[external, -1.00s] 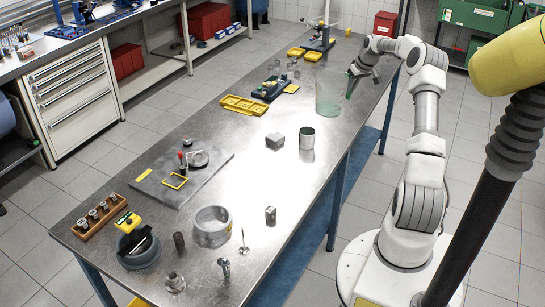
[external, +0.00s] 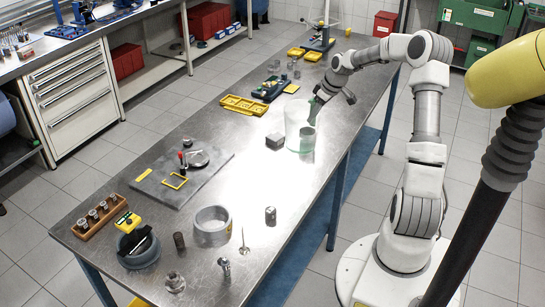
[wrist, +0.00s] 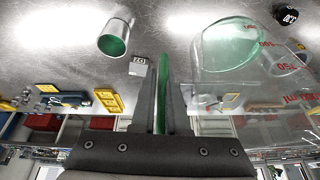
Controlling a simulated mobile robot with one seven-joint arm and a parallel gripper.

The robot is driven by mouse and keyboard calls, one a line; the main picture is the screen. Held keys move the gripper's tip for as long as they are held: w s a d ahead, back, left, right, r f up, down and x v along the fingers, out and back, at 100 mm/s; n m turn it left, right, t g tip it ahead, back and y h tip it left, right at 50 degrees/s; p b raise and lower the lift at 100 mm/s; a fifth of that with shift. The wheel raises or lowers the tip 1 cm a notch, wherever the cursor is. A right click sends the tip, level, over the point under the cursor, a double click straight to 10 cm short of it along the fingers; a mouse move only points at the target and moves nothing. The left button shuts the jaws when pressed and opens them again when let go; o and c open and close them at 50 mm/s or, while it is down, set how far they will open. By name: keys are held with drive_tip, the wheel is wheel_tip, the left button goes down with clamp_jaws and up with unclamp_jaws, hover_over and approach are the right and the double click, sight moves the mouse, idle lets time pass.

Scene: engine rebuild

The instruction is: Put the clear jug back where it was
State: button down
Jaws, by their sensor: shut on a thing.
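The clear jug (external: 293,118) is over the right half of the steel bench, around its middle. It looks upright; whether its base touches the bench is unclear. In the wrist view the jug (wrist: 225,50) fills the right side, with red volume marks on its see-through wall. My gripper (external: 318,100) is at the jug's right side, near its rim. In the wrist view my gripper (wrist: 162,75) is shut on a thin green-tinted part of the jug, seen edge-on between the fingers; handle or wall, I cannot tell.
A metal cylinder (external: 308,139) shows beside or behind the jug's lower part, partly overlapped. A grey block (external: 266,150) stands to the left. Yellow trays (external: 243,105) lie farther left. A steel can (external: 270,216) and a grey ring (external: 211,228) stand nearer. The bench (external: 325,165) is bare toward its right edge.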

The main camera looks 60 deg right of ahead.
wheel_tip(320, 180, down, 4)
drive_tip(key=shift+w+r, duration=0.1)
drive_tip(key=shift+r, duration=0.1)
drive_tip(key=shift+w+a+f+p, duration=0.4)
drive_tip(key=shift+w+a+f, duration=0.5)
drive_tip(key=shift+w+f, duration=0.9)
drive_tip(key=shift+w+a+f+p, duration=0.45)
drive_tip(key=shift+w+a+f, duration=0.4)
drive_tip(key=shift+w+f, duration=0.95)
drive_tip(key=shift+w+a+f+p, duration=0.4)
drive_tip(key=shift+w+a+f, duration=0.5)
drive_tip(key=shift+w+f, duration=0.85)
drive_tip(key=shift+s+f, duration=0.25)
drive_tip(key=shift+f, duration=0.05)
drive_tip(key=shift+f, duration=0.15)
drive_tip(key=c, duration=0.9)
unclamp_jaws()
drive_tip(key=b+v, duration=0.1)
drive_tip(key=v, duration=1.1)
drive_tip(key=shift+r, duration=0.25)
